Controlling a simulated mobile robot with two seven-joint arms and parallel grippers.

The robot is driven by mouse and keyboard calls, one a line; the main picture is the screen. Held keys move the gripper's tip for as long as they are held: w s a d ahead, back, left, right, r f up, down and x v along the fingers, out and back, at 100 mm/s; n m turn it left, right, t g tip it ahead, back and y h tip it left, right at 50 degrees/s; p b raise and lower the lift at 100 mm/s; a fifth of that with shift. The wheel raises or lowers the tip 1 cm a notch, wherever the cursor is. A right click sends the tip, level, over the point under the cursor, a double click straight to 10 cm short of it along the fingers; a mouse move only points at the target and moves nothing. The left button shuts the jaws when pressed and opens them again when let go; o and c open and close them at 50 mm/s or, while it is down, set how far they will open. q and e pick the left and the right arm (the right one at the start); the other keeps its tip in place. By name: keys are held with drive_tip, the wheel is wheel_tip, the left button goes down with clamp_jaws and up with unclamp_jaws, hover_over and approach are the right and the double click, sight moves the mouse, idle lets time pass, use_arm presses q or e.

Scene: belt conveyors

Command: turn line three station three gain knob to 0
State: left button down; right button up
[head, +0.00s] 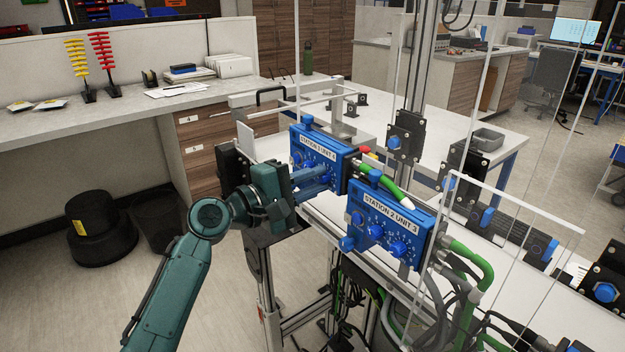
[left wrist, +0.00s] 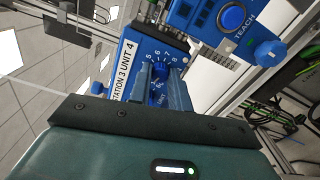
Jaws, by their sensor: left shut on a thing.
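The blue box labelled Station 3 Unit 4 (head: 338,152) is mounted on the conveyor frame. It also shows in the left wrist view (left wrist: 128,55), where a blue knob (left wrist: 159,97) sits on a white-numbered dial. My left gripper (head: 322,174) reaches the box's front from the left. Its two blue fingers (left wrist: 164,82) are shut on the knob, one on each side. Dial numbers around 5 to 8 show above the fingers; the knob's pointer and the rest of the scale are hidden or too small to read. My right gripper is in neither view.
A second blue box, Station 2 Unit 3 (head: 394,212), with similar knobs, sits just right. Green hoses (head: 395,188) run beside the boxes. A clear panel (head: 510,235) stands at the right.

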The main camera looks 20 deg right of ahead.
use_arm(q)
drive_tip(key=n, duration=0.5)
drive_tip(key=shift+r+n, duration=0.15)
drive_tip(key=shift+n, duration=2.35)
drive_tip(key=c, duration=1.3)
unclamp_jaws()
drive_tip(key=shift+a, duration=0.1)
drive_tip(key=b+v, duration=0.2)
drive_tip(key=v, duration=1.1)
